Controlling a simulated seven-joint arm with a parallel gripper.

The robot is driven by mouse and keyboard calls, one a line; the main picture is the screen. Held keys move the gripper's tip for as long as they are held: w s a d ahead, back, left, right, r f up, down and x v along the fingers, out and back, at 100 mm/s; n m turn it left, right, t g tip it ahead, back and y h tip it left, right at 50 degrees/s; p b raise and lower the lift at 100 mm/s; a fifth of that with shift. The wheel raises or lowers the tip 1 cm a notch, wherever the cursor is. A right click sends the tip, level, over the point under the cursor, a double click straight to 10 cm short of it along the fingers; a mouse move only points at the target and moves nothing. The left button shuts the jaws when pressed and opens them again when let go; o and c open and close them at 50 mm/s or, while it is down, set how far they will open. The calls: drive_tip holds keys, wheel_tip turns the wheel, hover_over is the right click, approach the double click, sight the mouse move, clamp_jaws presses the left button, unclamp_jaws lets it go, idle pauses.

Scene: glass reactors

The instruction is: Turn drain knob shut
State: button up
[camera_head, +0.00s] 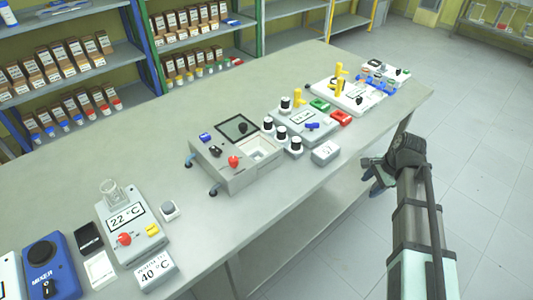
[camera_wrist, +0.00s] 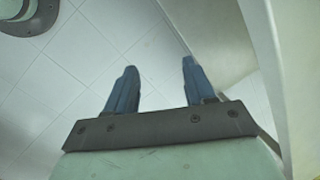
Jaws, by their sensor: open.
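My gripper (camera_wrist: 158,66) shows in the wrist view with its two blue fingers apart and nothing between them; the floor and a pale edge lie beyond. In the head view my gripper (camera_head: 372,180) hangs beside the bench's right front edge, away from the devices. No knob is labelled as the drain legibly. A grey box (camera_head: 238,178) with an open basin stands mid-bench and carries a red knob (camera_head: 233,161). A display unit reading 22 °C (camera_head: 135,232) has another red knob (camera_head: 125,239). I cannot tell which knob is the drain knob.
The long grey bench (camera_head: 330,200) holds a blue mixer (camera_head: 48,268), a grey unit with black-capped bottles (camera_head: 305,125), and a white unit with yellow handles (camera_head: 345,95) at the far end. Shelves with boxes stand behind. The floor right of the bench is clear.

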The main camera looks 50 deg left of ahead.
drive_tip(key=s+a+r+y, duration=0.1)
drive_tip(key=s+a+r, duration=0.2)
drive_tip(key=a+r, duration=0.6)
wheel_tip(320, 180, up, 16)
drive_tip(key=m+g, duration=0.3)
drive_tip(key=m, duration=0.1)
hover_over(233, 158)
drive_tip(key=w+d, duration=0.4)
drive_tip(key=shift+h, duration=0.3)
drive_tip(key=x, duration=1.2)
drive_tip(key=shift+s+a+f, duration=0.1)
drive_tip(key=shift+f, duration=0.15)
clamp_jaws()
